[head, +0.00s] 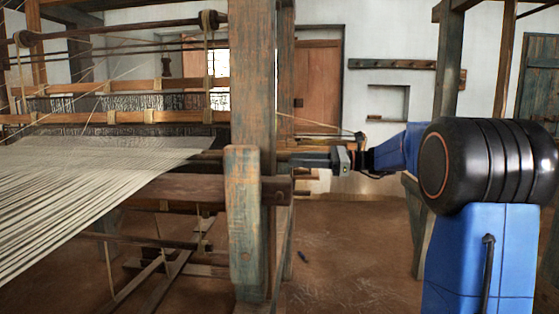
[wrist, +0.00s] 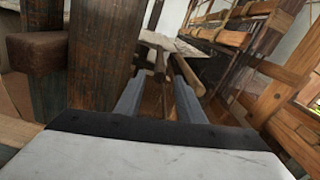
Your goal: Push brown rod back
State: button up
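In the wrist view, a brown rod (wrist: 186,75) points its near end at me, close to the tip of my right finger. A second, darker rod end (wrist: 160,66) shows just left of it, between the fingertips. I cannot tell whether anything touches. My gripper (wrist: 160,78) has its two fingers apart, with a gap and nothing clearly held between them. In the head view, my gripper (head: 288,159) reaches left to the loom's upright post (head: 252,90), beside the end of the loom's beams. Its fingertips are partly hidden there, and I cannot single out the rod.
Pale warp threads (head: 90,180) stretch across the loom at left. A thick wooden beam (head: 180,187) runs below the gripper's height. In the wrist view, a dark post (wrist: 100,55) stands close on the left and wooden frame bars (wrist: 225,38) on the right.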

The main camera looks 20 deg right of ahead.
aim_at(279, 159)
jog(key=x, duration=0.6)
jog(key=shift+w+a, duration=0.1)
jog(key=shift+a, duration=0.25)
grip_shut()
